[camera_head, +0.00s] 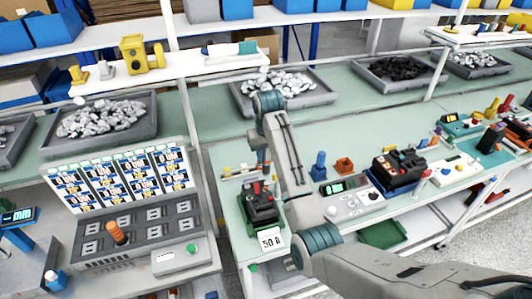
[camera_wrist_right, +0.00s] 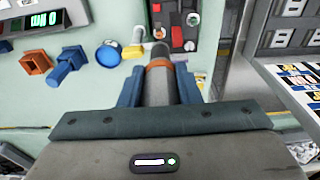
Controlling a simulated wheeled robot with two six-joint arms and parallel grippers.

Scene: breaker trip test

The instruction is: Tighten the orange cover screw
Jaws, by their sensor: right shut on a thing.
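My right gripper (camera_head: 262,162) points down behind the black breaker unit (camera_head: 260,207) on the narrow bench. In the right wrist view my right gripper (camera_wrist_right: 160,88) is shut on a grey cylindrical tool (camera_wrist_right: 158,84) with an orange band near its far end. The breaker unit, with red parts, also shows at the top of the right wrist view (camera_wrist_right: 176,20). The tool's tip appears near this unit; I cannot tell whether they touch. I cannot make out the orange cover screw for certain. My left gripper is not in view.
A blue post (camera_head: 319,164), an orange block (camera_head: 344,165) and a grey meter with a green display (camera_head: 350,198) stand right of my gripper. A "50 A" card (camera_head: 271,240) is in front of the breaker unit.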

